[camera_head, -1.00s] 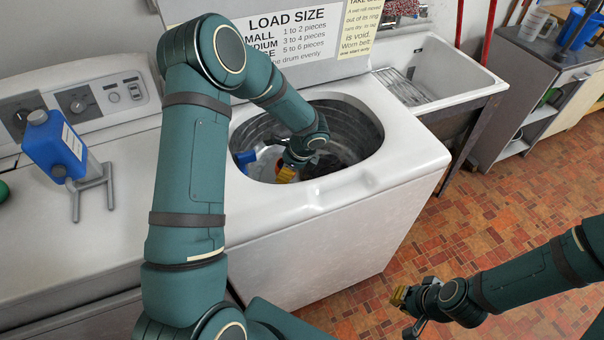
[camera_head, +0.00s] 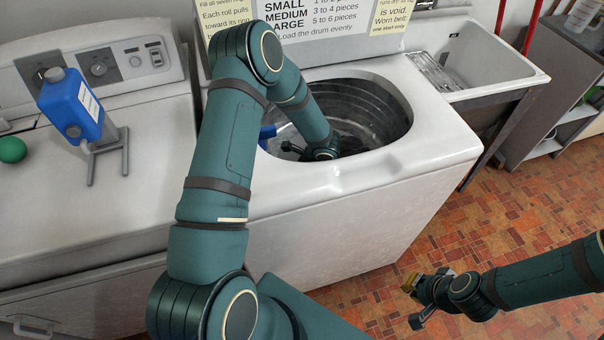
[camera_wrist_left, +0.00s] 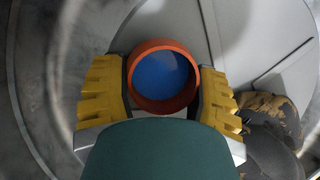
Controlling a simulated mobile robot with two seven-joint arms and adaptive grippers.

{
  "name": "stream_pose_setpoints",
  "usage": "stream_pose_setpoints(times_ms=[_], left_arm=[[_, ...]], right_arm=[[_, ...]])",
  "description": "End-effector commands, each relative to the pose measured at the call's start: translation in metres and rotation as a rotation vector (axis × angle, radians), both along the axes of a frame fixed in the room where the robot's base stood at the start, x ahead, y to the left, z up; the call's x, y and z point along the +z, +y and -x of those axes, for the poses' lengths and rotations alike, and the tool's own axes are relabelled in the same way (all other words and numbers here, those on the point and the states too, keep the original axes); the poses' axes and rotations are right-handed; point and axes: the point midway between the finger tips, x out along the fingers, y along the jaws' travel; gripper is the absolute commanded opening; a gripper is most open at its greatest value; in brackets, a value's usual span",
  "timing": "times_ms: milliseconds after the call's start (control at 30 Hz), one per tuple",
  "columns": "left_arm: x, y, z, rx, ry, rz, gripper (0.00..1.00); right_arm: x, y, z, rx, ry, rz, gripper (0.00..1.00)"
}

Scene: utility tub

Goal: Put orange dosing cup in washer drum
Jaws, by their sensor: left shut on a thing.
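The orange dosing cup (camera_wrist_left: 163,76) shows from its open end in the left wrist view, with blue inside its round rim. My left gripper (camera_wrist_left: 160,78) is shut on it, a yellow-padded finger on each side. In the head view my left arm reaches over the rim of the washer drum (camera_head: 365,98), and its wrist (camera_head: 322,150) is inside the opening. The cup and left fingertips are hidden there. My right gripper (camera_head: 416,302) is open and empty, out over the floor in front of the washer.
A blue part of something (camera_head: 267,132) shows at the drum's left, mostly behind my arm. Patterned cloth (camera_wrist_left: 275,115) lies in the drum. A blue bottle on a grey stand (camera_head: 75,105) and a green ball (camera_head: 12,149) are on the left machine. A sink (camera_head: 475,55) stands right.

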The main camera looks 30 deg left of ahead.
Motion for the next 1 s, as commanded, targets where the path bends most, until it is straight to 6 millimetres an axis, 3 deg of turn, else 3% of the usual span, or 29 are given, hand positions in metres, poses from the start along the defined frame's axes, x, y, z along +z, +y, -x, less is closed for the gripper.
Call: stream_pose_setpoints(times_ms=[367, 400, 467, 833, 1000], left_arm=[[-0.005, 0.0, -0.001, -0.001, -0.002, -0.001, 0.26], [-0.004, 0.0, 0.0, 0.0, -0.001, -0.001, 0.75], [-0.004, 0.0, 0.0, 0.0, -0.001, 0.0, 0.92], [-0.002, 0.0, 0.0, 0.0, -0.001, 0.0, 0.92], [0.018, -0.008, -0.002, -0.003, -0.004, -0.001, 0.92]], right_arm=[[-0.004, 0.0, -0.001, -0.001, -0.002, 0.0, 0.0], [-0.003, 0.0, -0.001, -0.001, -0.002, 0.0, 0.0], [-0.003, 0.0, -0.001, -0.001, -0.002, 0.0, 0.0], [0.0, 0.0, -0.001, 0.0, -0.001, 0.0, 0.0], [0.005, 0.0, 0.0, 0.0, 0.001, 0.0, 0.0]])
